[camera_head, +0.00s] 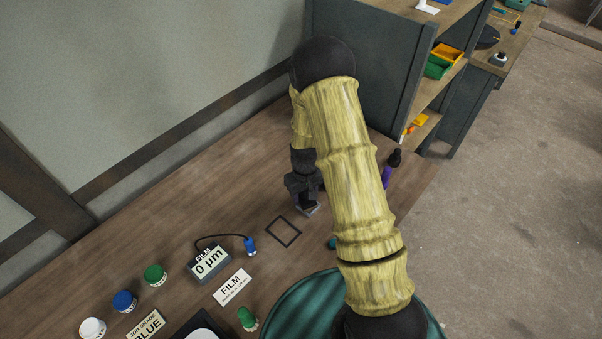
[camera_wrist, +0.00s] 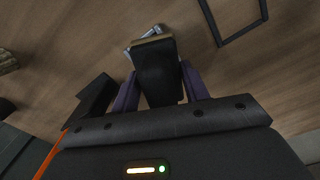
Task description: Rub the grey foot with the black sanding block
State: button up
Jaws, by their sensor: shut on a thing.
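My gripper (camera_wrist: 160,88) is shut on the black sanding block (camera_wrist: 155,62), which sits between its two purplish fingers in the wrist view. The block has a thin tan edge at its far end. A light grey piece, apparently the grey foot (camera_wrist: 130,53), shows just past that end, mostly hidden by the block. Whether block and foot touch, I cannot tell. In the head view my gripper (camera_head: 304,196) points down at the bench, with a small grey piece (camera_head: 311,211) at its tip. The block cannot be told apart from the dark gripper there.
A black square outline (camera_head: 283,232) lies on the wooden bench (camera_head: 225,225) close by. A film gauge (camera_head: 210,262) with a blue probe (camera_head: 250,245), a FILM card (camera_head: 232,287) and several lidded jars stand nearer. A purple item (camera_head: 386,178) and shelves (camera_head: 365,70) stand right and behind.

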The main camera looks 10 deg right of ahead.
jog(key=shift+w+a, duration=0.25)
jog(key=shift+w, duration=0.1)
notch_tip(320, 180, up, 4)
jog(key=p, duration=0.2)
jog(key=shift+s+r+p, duration=0.1)
jog(key=shift+p, duration=0.2)
jog(key=shift+w+r+p, duration=0.2)
jog(key=shift+r+p, duration=0.35)
jog(key=shift+r, duration=0.15)
jog(key=shift+s+r+p, duration=0.1)
jog(key=shift+r+p, duration=0.65)
jog(key=shift+r, duration=0.4)
